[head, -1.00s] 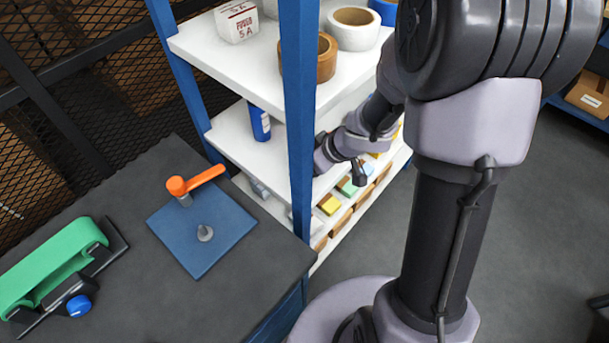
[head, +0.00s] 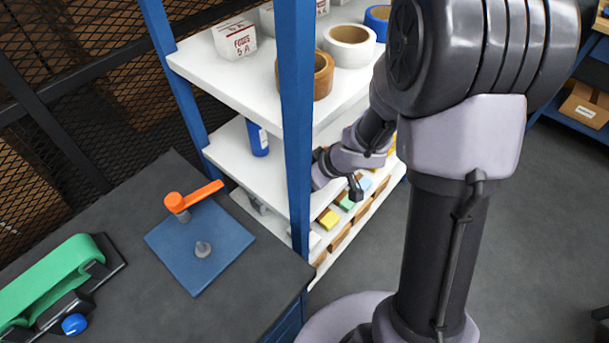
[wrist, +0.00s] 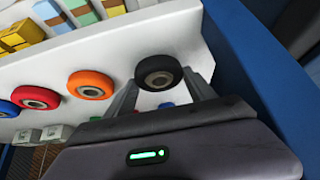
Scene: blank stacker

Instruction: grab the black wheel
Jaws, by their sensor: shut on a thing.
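The black wheel (wrist: 158,72) has a dark tire and a pale metal hub. It shows in the wrist view between the two fingers of my gripper (wrist: 160,94), which is shut on it. A white shelf surface lies behind the wheel; I cannot tell whether the wheel still touches it. In the head view my arm reaches in among the shelves, and the gripper and black wheel are hidden there.
An orange wheel (wrist: 90,84) and a red wheel (wrist: 36,97) are left of the black one. A blue post (wrist: 260,70) stands close on the right. In the head view, tape rolls (head: 350,46) sit on the upper shelf, and a workbench (head: 130,225) stands at left.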

